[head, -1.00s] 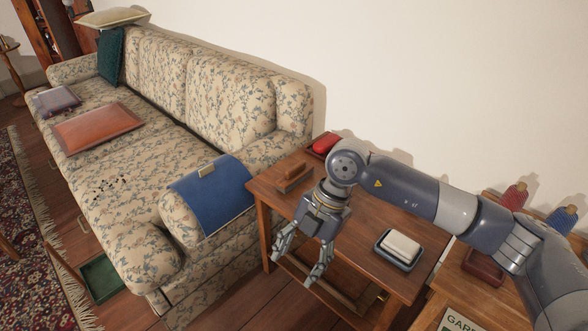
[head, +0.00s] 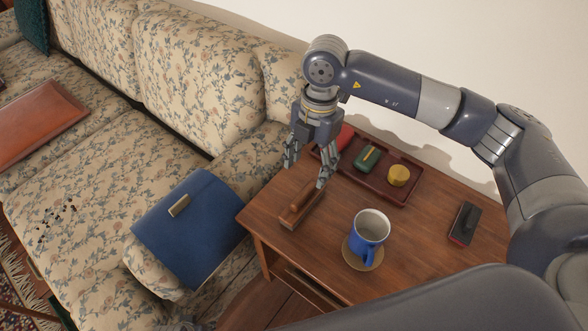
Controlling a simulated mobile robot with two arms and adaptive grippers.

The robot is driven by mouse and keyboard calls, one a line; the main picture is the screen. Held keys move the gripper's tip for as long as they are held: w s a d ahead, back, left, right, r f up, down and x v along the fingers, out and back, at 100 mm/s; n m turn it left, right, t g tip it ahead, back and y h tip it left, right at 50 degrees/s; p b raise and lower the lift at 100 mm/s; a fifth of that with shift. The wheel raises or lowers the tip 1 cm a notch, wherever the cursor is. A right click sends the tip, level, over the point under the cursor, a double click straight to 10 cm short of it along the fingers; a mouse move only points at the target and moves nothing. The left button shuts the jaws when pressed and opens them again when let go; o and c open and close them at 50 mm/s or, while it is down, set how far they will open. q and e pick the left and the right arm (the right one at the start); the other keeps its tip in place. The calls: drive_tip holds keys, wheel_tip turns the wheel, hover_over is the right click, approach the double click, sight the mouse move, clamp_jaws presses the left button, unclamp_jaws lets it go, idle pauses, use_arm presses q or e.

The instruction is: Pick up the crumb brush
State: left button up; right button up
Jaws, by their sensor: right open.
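The crumb brush (head: 299,210), a brown wooden block with a raised grip, lies on the wooden side table near its left front edge. My right gripper (head: 306,174) points down with its fingers spread, open and empty. In the picture its fingertips are just above and behind the brush. They look apart from it, though the exact height gap is hard to judge. My left gripper is not in view.
A blue mug (head: 371,228) stands on a saucer (head: 362,254) right of the brush. Behind is a dark red tray (head: 372,189) with a green box (head: 367,159) and a yellow tin (head: 398,176). A black block (head: 465,223) lies at right. A blue cover (head: 190,226) drapes the sofa arm.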

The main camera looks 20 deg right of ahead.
sight(304, 192)
drive_tip(key=shift+w+f, duration=0.15)
drive_tip(key=shift+f, duration=0.15)
drive_tip(key=f, duration=0.3)
drive_tip(key=shift+s+a+f+b, duration=0.2)
drive_tip(key=shift+s+f+b, duration=0.1)
drive_tip(key=shift+f+b, duration=0.05)
drive_tip(key=shift+s+a+f+b, duration=0.1)
drive_tip(key=shift+f+b, duration=0.05)
drive_tip(key=shift+f, duration=0.9)
drive_tip(key=shift+s+a+f+b, duration=0.1)
drive_tip(key=shift+a+f, duration=0.05)
drive_tip(key=shift+f, duration=0.85)
drive_tip(key=shift+s+a+f+b, duration=0.1)
drive_tip(key=shift+f+b, duration=0.05)
drive_tip(key=shift+f, duration=0.9)
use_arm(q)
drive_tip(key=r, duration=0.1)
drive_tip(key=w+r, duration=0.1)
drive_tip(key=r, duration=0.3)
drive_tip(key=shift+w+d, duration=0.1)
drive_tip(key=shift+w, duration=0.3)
use_arm(e)
drive_tip(key=c, duration=1.2)
